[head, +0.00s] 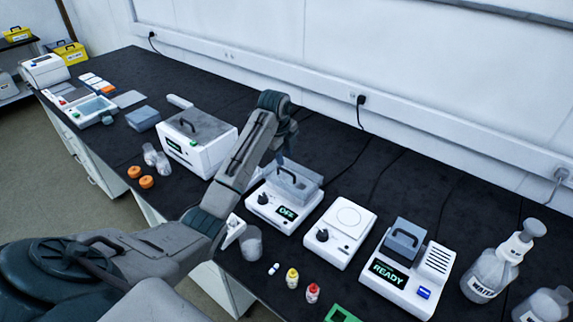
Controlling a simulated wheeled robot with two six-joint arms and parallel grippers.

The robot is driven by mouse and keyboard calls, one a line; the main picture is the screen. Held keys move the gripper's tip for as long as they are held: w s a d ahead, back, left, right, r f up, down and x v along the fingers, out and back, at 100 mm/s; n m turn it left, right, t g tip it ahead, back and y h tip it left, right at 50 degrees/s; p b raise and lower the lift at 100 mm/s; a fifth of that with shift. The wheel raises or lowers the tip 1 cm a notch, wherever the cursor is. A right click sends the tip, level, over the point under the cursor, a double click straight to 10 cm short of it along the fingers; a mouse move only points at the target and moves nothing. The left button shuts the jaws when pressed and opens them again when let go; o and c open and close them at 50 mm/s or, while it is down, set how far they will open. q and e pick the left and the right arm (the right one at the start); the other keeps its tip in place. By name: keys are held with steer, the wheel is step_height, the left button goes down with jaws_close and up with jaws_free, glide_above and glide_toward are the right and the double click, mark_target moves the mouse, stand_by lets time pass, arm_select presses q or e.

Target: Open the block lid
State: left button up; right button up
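Three devices have lids with dark handles, and I cannot tell for sure which one is the block. One grey lid (405,236) sits closed on a white unit (388,289) whose screen reads READY, at the right. A see-through grey lid (294,183) covers a white unit (280,217) with a knob and a small green display. A larger grey lid (199,129) tops a white box-shaped device further left. My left gripper (281,158) points down just behind the see-through lid, small and partly hidden by its own wrist. My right gripper is not in view.
A white knob-fronted plate unit (341,232) stands between two of the lidded devices. Wash bottles (497,267) stand at the right. Yellow (292,278) and red-capped (312,292) vials and a clear beaker (251,243) are near the front edge. Black cables cross the bench behind.

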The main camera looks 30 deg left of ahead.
mark_target(287, 171)
arm_select(q)
steer(key=f, duration=0.3)
steer(key=w+f+p, duration=0.1)
steer(key=f, duration=0.2)
steer(key=shift+w+f, duration=0.1)
steer(key=shift+c, duration=0.4)
jaws_close()
